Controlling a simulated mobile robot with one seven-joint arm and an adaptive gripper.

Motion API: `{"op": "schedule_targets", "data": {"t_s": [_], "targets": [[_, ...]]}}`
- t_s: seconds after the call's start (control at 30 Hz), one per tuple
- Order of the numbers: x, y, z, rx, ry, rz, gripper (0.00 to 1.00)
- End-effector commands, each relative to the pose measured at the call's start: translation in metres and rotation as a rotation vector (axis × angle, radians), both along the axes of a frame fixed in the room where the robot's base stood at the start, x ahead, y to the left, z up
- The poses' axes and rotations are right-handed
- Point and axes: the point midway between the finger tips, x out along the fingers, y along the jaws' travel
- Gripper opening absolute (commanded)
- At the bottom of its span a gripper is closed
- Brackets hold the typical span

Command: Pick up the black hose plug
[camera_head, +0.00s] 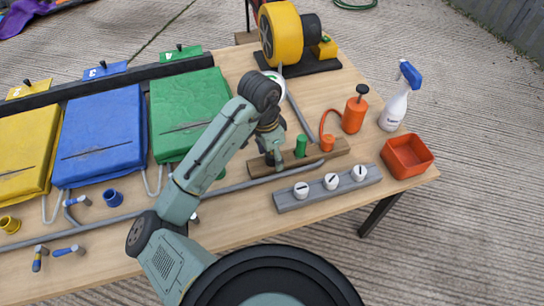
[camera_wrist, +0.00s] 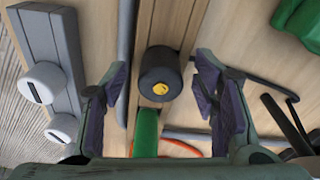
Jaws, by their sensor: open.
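The black hose plug (camera_wrist: 160,72) is a dark cylinder with a yellow mark on its end. It stands on a wooden block (camera_wrist: 168,25), between the spread fingers of my gripper (camera_wrist: 158,85) in the wrist view. The fingers are open, with clear gaps on both sides of the plug. In the head view, my gripper (camera_head: 268,142) is over the left part of the wooden block (camera_head: 258,167) and largely hides the black plug.
A green plug (camera_head: 301,146) and an orange plug (camera_head: 327,143) stand on the same block. A grey rail with white knobs (camera_head: 331,181) lies in front. An orange pump bottle (camera_head: 355,112), spray bottle (camera_head: 397,98) and red tray (camera_head: 407,156) are to the right.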

Motion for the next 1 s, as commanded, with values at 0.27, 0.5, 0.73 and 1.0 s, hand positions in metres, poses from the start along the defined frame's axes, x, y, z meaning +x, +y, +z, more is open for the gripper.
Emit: {"op": "schedule_targets", "data": {"t_s": [0.27,0.5,0.73,1.0], "targets": [[0.0003,-0.0001,-0.0028,0.0,-0.001,0.0,0.53],[0.0003,-0.0001,-0.0026,0.0,-0.001,0.0,0.37],[0.0003,-0.0001,-0.0025,0.0,-0.001,0.0,0.22],[0.0003,-0.0001,-0.0025,0.0,-0.001,0.0,0.04]]}}
